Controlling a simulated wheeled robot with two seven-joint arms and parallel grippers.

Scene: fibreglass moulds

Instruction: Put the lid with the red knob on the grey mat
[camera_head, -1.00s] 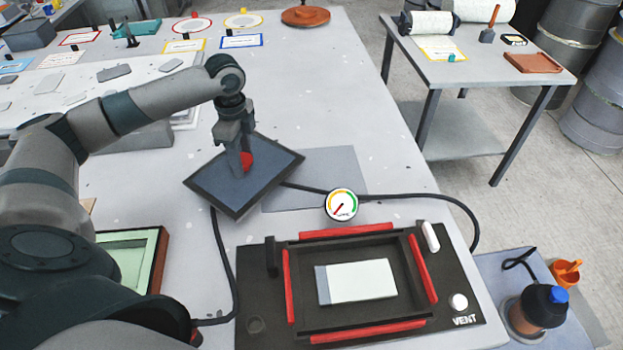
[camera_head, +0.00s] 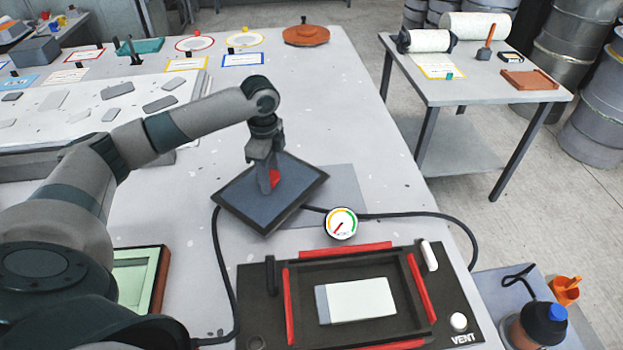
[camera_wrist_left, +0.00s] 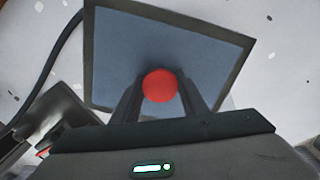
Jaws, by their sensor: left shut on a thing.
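The lid (camera_head: 240,190) is a dark-framed, blue-grey rectangular panel with a red knob (camera_head: 275,178). My left gripper (camera_head: 270,183) is shut on the red knob, and the lid hangs from it, turned at an angle. In the left wrist view the red knob (camera_wrist_left: 160,86) sits between the two fingers, with the lid (camera_wrist_left: 190,45) beyond. The grey mat (camera_head: 347,190) lies flat on the table, partly hidden behind the lid, which overlaps its left part in the head view. I cannot tell the exact height of the lid above the table. My right gripper is not in view.
A black frame with red edges (camera_head: 390,247) and a "VENT" label holds a pale block (camera_head: 357,300) in front of the mat. A round gauge (camera_head: 341,223) and a black hose (camera_head: 425,216) are close to the mat's front edge. A green-lined box (camera_head: 140,275) stands at left.

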